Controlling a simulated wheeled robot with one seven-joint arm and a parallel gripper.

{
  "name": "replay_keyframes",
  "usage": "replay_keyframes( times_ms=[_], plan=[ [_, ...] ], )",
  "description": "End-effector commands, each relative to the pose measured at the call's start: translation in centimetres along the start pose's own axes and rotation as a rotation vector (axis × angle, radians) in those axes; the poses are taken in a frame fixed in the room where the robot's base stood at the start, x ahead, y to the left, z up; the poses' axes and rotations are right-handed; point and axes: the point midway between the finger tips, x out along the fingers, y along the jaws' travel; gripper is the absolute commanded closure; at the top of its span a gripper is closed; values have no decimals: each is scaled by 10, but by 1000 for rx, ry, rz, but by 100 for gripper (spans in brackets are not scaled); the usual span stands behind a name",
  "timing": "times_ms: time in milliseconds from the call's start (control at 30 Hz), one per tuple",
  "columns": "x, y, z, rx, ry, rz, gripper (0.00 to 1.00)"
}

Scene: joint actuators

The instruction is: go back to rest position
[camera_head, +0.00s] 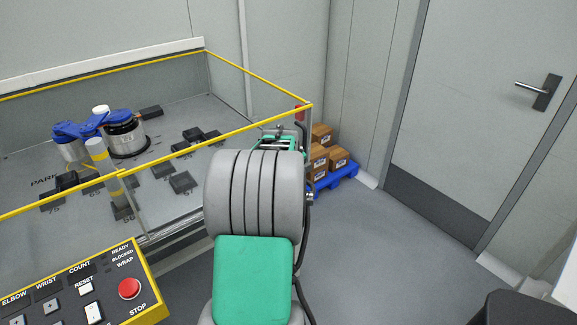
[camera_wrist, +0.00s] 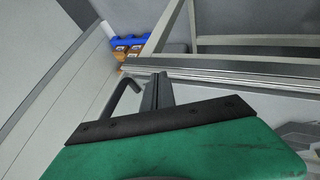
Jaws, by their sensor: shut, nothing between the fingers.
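My gripper (camera_wrist: 158,76) shows in the wrist view as two narrow grey fingers close together beyond a black strip and green body. It is shut with nothing between the fingers. In the head view, my arm with grey ribs and a green panel rises in the middle foreground and hides most of what is behind it. A green part of my arm's far end shows just above the ribs, but the fingertips cannot be made out there.
A yellow-railed cell (camera_head: 262,75) holding a blue-and-grey small arm (camera_head: 122,122) stands at left. A control panel (camera_head: 72,293) with a red stop button (camera_head: 129,288) is at lower left. Boxes (camera_head: 338,158) sit on a blue pallet (camera_head: 342,177). Floor (camera_head: 390,250) is clear before the door (camera_head: 470,110).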

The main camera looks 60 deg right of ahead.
Motion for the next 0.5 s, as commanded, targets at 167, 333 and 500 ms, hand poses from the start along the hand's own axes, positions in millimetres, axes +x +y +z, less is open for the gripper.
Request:
replay_keyframes(
  times_ms=[167,333,500],
  plan=[
    [-54,6,-3,4,8,11,100],
    [-83,6,-1,5,5,9,100],
    [-91,4,-2,4,4,5,100]
  ],
)
